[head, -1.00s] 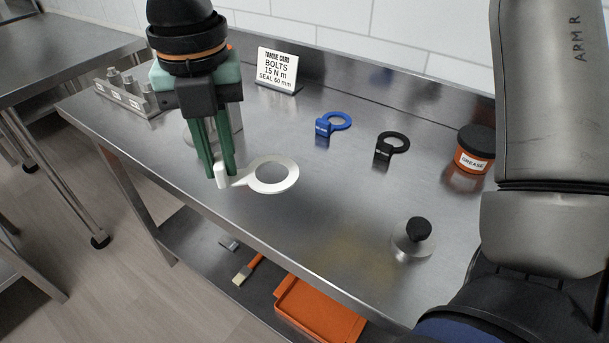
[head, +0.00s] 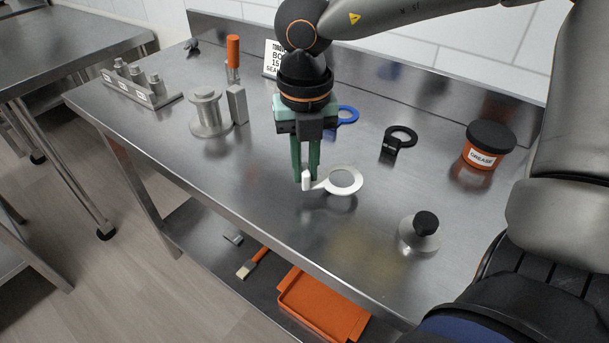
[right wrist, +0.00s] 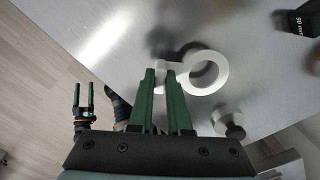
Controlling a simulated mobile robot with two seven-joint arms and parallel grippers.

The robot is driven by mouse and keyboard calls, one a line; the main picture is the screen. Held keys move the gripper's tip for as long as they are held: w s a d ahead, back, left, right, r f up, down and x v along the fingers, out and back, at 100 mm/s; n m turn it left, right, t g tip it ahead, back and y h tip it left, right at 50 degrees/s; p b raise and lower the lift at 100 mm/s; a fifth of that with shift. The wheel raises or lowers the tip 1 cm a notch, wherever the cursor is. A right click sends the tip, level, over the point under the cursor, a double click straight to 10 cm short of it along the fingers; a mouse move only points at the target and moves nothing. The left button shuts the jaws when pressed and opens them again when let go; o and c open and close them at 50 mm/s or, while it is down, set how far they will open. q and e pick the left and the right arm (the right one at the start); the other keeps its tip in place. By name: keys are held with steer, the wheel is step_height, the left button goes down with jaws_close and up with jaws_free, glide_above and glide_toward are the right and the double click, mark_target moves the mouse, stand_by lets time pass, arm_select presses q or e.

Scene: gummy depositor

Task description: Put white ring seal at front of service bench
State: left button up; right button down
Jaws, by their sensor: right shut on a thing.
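My right gripper (head: 306,178) is shut on the tab of the white ring seal (head: 356,188). It holds the seal above the front-middle part of the service bench (head: 215,185), with the ring lying about level and pointing right. In the right wrist view, the white ring seal (right wrist: 222,70) extends from the fingertips (right wrist: 166,72) over the steel top. My left gripper (right wrist: 84,95) shows small at the left of the right wrist view, with its fingers apart and nothing between them. It is not in the head view.
A blue ring (head: 347,116) and a black ring (head: 401,137) are behind the seal. A grease tub (head: 487,146) and a black-knobbed disc (head: 420,231) stand to the right. A spool (head: 209,116) and bolt block (head: 143,86) stand left. An orange tray (head: 322,309) lies below.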

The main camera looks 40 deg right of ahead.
steer(key=shift+f, duration=1.2)
steer(key=shift+f+b, duration=0.25)
steer(key=shift+b, duration=0.15)
steer(key=c, duration=0.9)
jaws_free()
steer(key=shift+r, duration=0.1)
steer(key=shift+o, duration=0.2)
steer(key=shift+a+r+p, duration=0.1)
steer(key=shift+r+p, duration=0.35)
steer(key=shift+r, duration=0.05)
step_height(320, 180, up, 11)
steer(key=shift+f+p, duration=0.15)
steer(key=shift+p, duration=0.5)
steer(key=shift+r, duration=0.35)
